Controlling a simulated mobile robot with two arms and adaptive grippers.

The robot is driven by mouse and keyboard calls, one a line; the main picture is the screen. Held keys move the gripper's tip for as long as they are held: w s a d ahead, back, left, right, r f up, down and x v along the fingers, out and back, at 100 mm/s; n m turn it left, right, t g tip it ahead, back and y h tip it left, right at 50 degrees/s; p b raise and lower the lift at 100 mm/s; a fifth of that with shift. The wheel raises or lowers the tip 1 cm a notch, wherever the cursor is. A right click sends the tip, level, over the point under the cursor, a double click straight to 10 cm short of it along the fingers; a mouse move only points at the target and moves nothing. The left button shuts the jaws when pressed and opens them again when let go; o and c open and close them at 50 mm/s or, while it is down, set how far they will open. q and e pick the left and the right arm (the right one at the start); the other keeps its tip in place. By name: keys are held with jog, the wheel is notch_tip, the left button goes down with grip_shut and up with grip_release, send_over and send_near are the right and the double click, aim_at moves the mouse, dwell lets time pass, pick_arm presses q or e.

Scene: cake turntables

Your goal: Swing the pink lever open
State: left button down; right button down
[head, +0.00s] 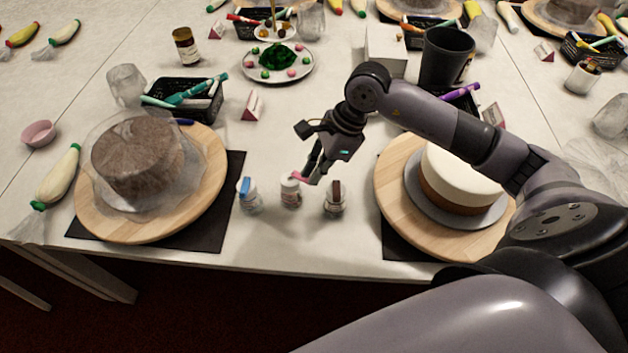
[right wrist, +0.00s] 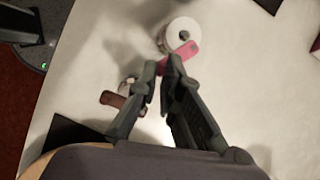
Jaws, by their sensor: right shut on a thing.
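A small white bottle (head: 291,194) stands upright near the front edge of the table, between two similar bottles. Its pink lever (head: 299,178) points right, toward my right gripper (head: 314,174). In the right wrist view the bottle's round white top (right wrist: 180,33) shows, with the pink lever (right wrist: 187,50) at the fingertips of my right gripper (right wrist: 165,66). The right gripper is shut on the lever; the fingers partly hide its tip. My left gripper is not in view.
A bottle with a blue lever (head: 249,196) stands left, and one with a brown lever (head: 335,199) stands close right. Cake turntables (head: 208,191) and (head: 396,176) flank the bottles. Baskets with pens (head: 188,98) and a plate (head: 279,76) stand behind.

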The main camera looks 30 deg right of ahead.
pick_arm(q)
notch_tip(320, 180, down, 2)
jog(key=shift+b, duration=0.5)
pick_arm(e)
jog(key=shift+w+d+n+g, duration=0.2)
jog(key=shift+n+g, duration=0.1)
jog(key=shift+n, duration=0.4)
jog(key=c, duration=1.7)
grip_release()
